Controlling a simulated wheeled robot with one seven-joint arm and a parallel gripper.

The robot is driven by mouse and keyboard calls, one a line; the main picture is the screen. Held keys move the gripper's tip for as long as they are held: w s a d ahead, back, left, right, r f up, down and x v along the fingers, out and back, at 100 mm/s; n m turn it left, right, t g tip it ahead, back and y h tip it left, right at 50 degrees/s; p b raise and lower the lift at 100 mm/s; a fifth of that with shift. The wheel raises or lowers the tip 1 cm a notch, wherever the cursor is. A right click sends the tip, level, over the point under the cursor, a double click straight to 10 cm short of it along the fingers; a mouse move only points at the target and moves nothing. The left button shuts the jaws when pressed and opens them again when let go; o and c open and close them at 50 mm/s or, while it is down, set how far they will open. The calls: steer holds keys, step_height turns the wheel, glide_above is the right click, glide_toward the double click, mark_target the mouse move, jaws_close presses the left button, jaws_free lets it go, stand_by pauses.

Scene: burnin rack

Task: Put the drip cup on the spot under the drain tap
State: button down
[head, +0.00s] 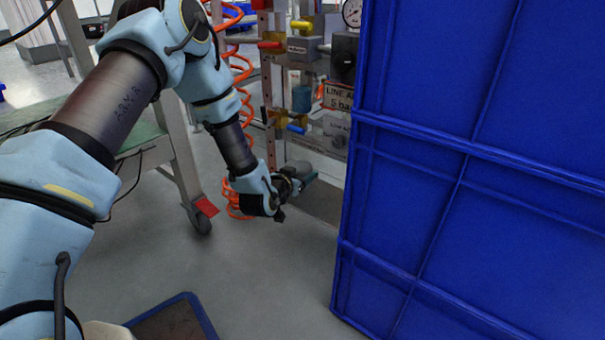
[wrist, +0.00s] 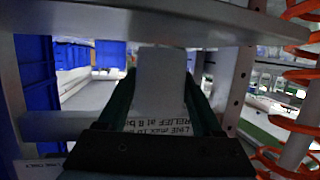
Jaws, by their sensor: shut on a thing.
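My gripper (head: 306,182) is low in front of the rack's lower part in the head view. In the wrist view its two dark green fingers (wrist: 160,95) are shut on a pale grey piece, which I take to be the drip cup (wrist: 160,72). In the head view a grey rounded shape, likely the same cup (head: 300,168), shows at the fingers. A small blue lever (head: 297,129) sits on the rack above the gripper; I cannot tell whether it is the drain tap. The spot under the tap is not clearly seen.
A large blue crate wall (head: 470,170) stands close on the right, hiding part of the rack. An orange coiled hose (head: 240,90) hangs left of the rack post. A wheeled table (head: 180,150) stands at the left.

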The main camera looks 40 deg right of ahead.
steer(key=shift+f+b, duration=0.3)
steer(key=shift+f, duration=0.15)
stand_by(0.3)
jaws_free()
steer(key=shift+a, duration=0.1)
steer(key=p+v, duration=0.5)
steer(key=v, duration=0.5)
steer(key=shift+s+a, duration=0.2)
steer(key=shift+a, duration=0.1)
steer(key=shift+r, duration=0.15)
